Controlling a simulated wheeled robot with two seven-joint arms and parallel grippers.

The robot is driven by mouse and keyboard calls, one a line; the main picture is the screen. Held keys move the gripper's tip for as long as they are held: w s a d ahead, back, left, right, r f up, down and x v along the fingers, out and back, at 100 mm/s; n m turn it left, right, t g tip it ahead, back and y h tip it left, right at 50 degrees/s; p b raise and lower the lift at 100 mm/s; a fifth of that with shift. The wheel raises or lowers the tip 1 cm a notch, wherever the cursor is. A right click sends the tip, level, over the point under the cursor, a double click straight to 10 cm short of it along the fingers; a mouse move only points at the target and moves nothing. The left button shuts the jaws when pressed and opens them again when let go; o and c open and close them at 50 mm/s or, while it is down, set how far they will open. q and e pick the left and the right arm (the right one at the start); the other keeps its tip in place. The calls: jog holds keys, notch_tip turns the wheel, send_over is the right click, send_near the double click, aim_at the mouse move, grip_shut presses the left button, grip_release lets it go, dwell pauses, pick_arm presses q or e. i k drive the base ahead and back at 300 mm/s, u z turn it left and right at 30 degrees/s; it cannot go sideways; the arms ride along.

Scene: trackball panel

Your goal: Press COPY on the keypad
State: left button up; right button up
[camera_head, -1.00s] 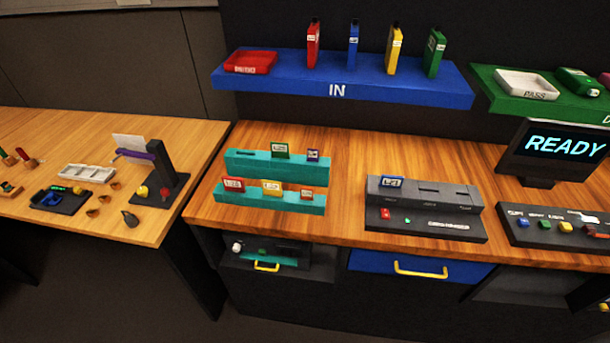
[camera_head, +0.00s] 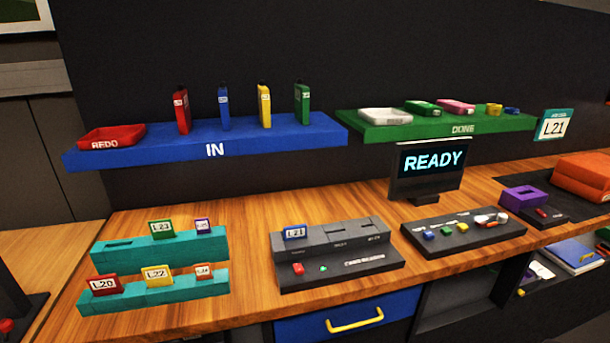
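A dark panel (camera_head: 484,239) with small coloured keys stands in front of the screen. It carries a blue key (camera_head: 430,235), a green key (camera_head: 446,231) and a yellow key (camera_head: 462,227), with red and white parts to their right. Its labels are too small to read, so I cannot tell which key is COPY. The black screen (camera_head: 402,190) behind it reads READY. A dark grey slotted unit (camera_head: 370,236) to the left holds a blue card (camera_head: 295,233) marked L21 and has a red button (camera_head: 298,268) and a green light. Neither of my grippers is in view.
Teal racks (camera_head: 150,295) with labelled cards stand at the left. A blue IN shelf (camera_head: 270,135) and a green DONE shelf (camera_head: 385,134) hang above. A purple box (camera_head: 524,199) and orange trays (camera_head: 585,177) are at the right. Wooden counter (camera_head: 250,205) is bare between the units.

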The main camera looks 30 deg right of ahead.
aim_at(428, 235)
jog(key=z, duration=2.1)
